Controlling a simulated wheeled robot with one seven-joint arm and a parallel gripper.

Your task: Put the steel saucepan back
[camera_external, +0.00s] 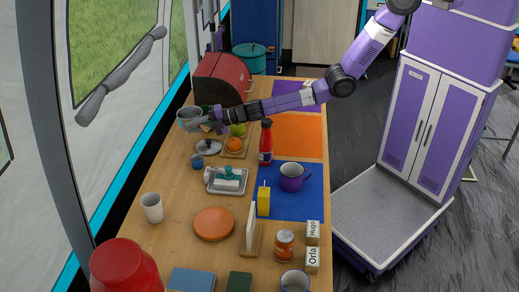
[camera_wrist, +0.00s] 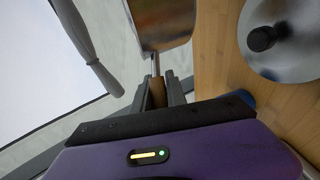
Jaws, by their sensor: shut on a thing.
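The steel saucepan (camera_external: 189,116) is at the left edge of the wooden table, near the red bread bin. In the wrist view the saucepan (camera_wrist: 162,20) is at the top, partly cut off, with its handle (camera_wrist: 156,88) running toward me. My gripper (camera_external: 209,124) is shut on the handle; in the wrist view my gripper's fingers (camera_wrist: 158,95) stand on both sides of it. The pan appears raised at the table's left side; I cannot tell its exact height. A lid with a dark knob (camera_external: 208,147) lies on the table nearby, also in the wrist view (camera_wrist: 283,45).
A red bread bin (camera_external: 222,80) stands behind the pan. A fruit board (camera_external: 238,147), a red bottle (camera_external: 266,142), a butter dish (camera_external: 226,181) and a small blue cup (camera_external: 197,161) stand close by. Bare wood shows at the table's left (camera_external: 178,180).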

